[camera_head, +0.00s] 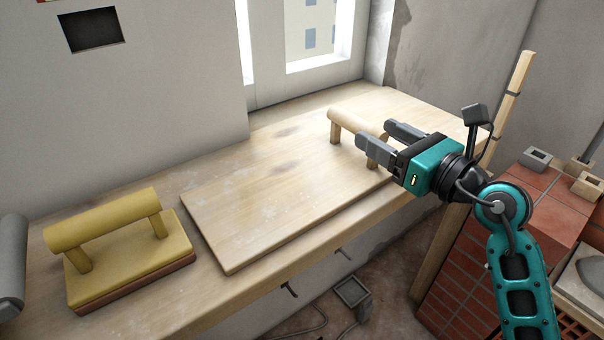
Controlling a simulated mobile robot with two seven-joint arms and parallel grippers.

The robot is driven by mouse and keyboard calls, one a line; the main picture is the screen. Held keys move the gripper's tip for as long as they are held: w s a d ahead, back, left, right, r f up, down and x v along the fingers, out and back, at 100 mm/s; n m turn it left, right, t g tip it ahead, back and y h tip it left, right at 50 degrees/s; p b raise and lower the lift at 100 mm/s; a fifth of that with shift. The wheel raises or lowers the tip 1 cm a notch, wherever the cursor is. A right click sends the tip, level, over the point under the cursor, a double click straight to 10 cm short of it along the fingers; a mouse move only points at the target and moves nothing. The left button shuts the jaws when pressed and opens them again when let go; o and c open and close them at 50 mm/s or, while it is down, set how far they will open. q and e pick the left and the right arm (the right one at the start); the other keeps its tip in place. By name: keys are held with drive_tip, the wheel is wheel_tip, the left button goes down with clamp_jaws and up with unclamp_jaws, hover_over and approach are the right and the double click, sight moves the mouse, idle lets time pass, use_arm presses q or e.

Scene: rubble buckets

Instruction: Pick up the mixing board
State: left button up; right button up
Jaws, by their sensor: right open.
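The mixing board (265,207) is a flat, pale wooden rectangle lying on the wooden bench below the window. A round wooden bar handle (350,120) on short posts stands at its far right end. My right gripper (375,134) comes in from the right, with its two grey fingers apart and their tips close to the handle. One finger partly covers the handle's right part. I cannot tell whether the fingers touch it. My left gripper is not in view.
A yellow hand float (125,250) sits on the bench (190,310) at the left. A grey rounded shape (11,268) is cut off at the left edge. An upright wooden stick (515,85) and a red brick stack (530,220) stand on the right.

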sight(360, 119)
drive_tip(key=shift+x, duration=3)
drive_tip(key=shift+f, duration=0.1)
clamp_jaws()
